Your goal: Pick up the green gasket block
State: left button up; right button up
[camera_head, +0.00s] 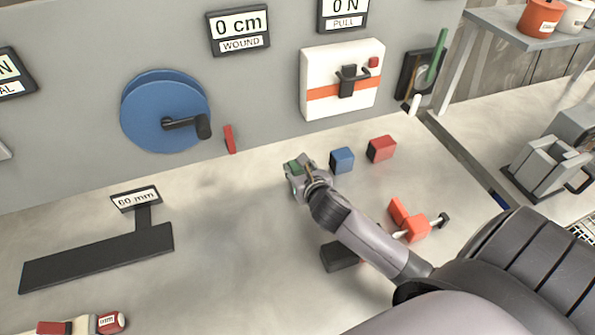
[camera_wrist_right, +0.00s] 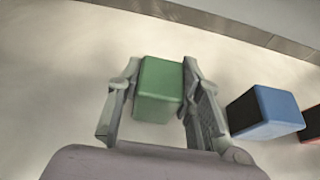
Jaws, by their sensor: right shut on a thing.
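The green gasket block (camera_wrist_right: 160,88) sits between the two fingers of my right gripper (camera_wrist_right: 158,95) in the right wrist view. In the head view my right gripper (camera_head: 299,176) reaches in from the lower right and covers most of the green block (camera_head: 292,167); only part of its top shows. The fingers are shut on the block's two sides. I cannot tell whether the block touches the bench or is slightly above it. My left gripper is not in view.
A blue block (camera_head: 342,160) stands close to the right of my right gripper, with a red block (camera_head: 381,149) beyond it. An orange clamp-like part (camera_head: 410,222) and a black block (camera_head: 338,257) lie near my right arm. A grey panel with a blue wheel (camera_head: 165,112) rises behind.

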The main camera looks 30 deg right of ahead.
jog(key=c, duration=0.5)
jog(key=shift+c, duration=0.3)
jog(key=shift+r, duration=0.15)
